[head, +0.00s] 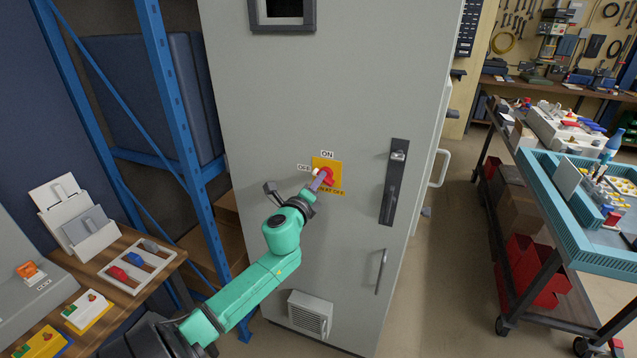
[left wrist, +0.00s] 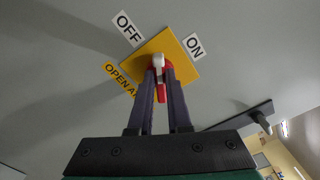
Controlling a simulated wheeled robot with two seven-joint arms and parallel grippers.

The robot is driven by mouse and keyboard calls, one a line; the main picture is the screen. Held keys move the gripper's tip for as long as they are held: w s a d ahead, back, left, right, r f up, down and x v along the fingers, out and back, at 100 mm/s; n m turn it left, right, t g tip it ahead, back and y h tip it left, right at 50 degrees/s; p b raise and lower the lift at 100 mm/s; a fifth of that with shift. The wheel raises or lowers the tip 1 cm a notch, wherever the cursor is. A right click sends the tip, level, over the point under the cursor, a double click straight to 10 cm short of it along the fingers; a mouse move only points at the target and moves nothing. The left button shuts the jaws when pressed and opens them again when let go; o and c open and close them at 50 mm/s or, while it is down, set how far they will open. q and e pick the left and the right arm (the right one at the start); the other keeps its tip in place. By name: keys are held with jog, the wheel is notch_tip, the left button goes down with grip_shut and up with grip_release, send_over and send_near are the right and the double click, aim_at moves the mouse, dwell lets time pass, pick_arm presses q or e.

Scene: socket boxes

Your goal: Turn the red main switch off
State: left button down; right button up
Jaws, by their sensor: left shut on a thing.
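The red main switch (head: 328,177) is a rotary handle on a yellow plate (head: 335,166) on the grey cabinet door. An ON label (head: 327,154) is above the plate and an OFF label (head: 304,167) is to its left. My left gripper (head: 319,180) is at the switch, its fingers shut on the handle. In the left wrist view, the fingers (left wrist: 160,82) lie on both sides of the red handle (left wrist: 161,94). Its white end (left wrist: 158,61) points between the OFF label (left wrist: 126,27) and the ON label (left wrist: 194,46). The fingers partly hide the handle. My right gripper is not in view.
The grey cabinet (head: 260,110) has a black latch handle (head: 393,182) right of the switch and a vent (head: 310,314) low down. A blue rack (head: 172,100) and a wooden bench (head: 140,290) are left. A trolley (head: 545,255) stands right, with clear floor between.

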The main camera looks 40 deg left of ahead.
pick_arm(q)
jog(key=n, duration=0.6)
jog(key=shift+f, duration=0.15)
dwell(0.3)
jog(key=c, duration=0.9)
grip_release()
jog(key=shift+o, duration=0.2)
jog(key=b+v, duration=0.3)
jog(key=v, duration=1.1)
jog(key=shift+s, duration=0.3)
